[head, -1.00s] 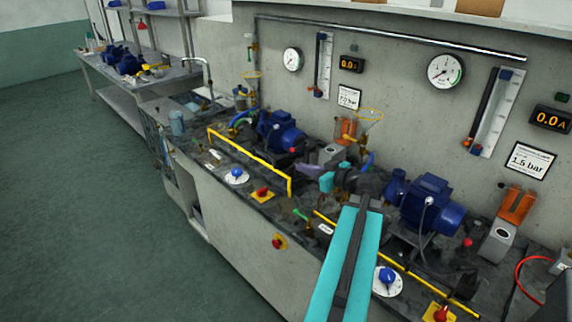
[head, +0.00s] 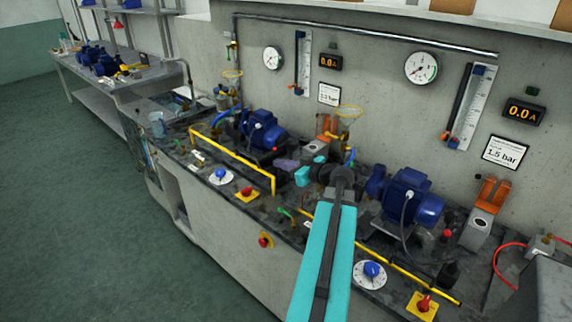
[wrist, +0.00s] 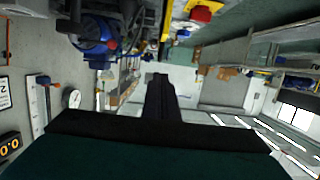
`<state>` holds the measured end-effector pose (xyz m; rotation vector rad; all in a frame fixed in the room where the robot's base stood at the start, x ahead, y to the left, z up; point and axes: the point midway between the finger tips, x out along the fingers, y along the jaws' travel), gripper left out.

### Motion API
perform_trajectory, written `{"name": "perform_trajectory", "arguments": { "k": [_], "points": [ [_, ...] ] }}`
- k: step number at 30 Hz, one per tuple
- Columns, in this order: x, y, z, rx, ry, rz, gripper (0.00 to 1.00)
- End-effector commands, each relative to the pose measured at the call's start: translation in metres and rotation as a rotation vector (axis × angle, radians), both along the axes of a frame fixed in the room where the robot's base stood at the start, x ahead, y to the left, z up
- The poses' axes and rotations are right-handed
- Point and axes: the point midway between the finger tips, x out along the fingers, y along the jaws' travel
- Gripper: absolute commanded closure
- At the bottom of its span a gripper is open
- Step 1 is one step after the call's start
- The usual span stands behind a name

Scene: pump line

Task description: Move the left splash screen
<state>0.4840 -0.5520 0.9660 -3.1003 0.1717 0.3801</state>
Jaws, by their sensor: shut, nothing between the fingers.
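The left splash screen (head: 232,155) is a yellow-edged frame standing along the front of the bench in the head view, before the left blue pump motor (head: 262,130). I cannot make out its pane. I cannot identify the screen in the wrist view. My gripper (wrist: 158,82) is shut and empty in the wrist view, its dark fingers together. In the head view my arm reaches over the bench from the bottom, and its far end is to the right of the screen, apart from it. The fingertips are hard to make out there.
The right blue motor (head: 408,197) stands close to the right of my arm. A lower yellow rail (head: 400,268) runs along the bench front there. Dials and a red button (head: 246,191) lie near the bench edge. The floor (head: 90,230) at left is clear.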

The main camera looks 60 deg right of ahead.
Motion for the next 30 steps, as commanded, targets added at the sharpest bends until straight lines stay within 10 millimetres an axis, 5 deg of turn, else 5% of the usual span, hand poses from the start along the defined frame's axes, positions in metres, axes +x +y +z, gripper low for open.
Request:
{"name": "perform_trajectory", "arguments": {
  "k": [14,30],
  "points": [
    [0.068,-0.008,-0.015,0.002,0.001,0.000,1.00],
    [0.063,-0.007,-0.053,0.001,0.001,-0.001,1.00]
  ]
}}
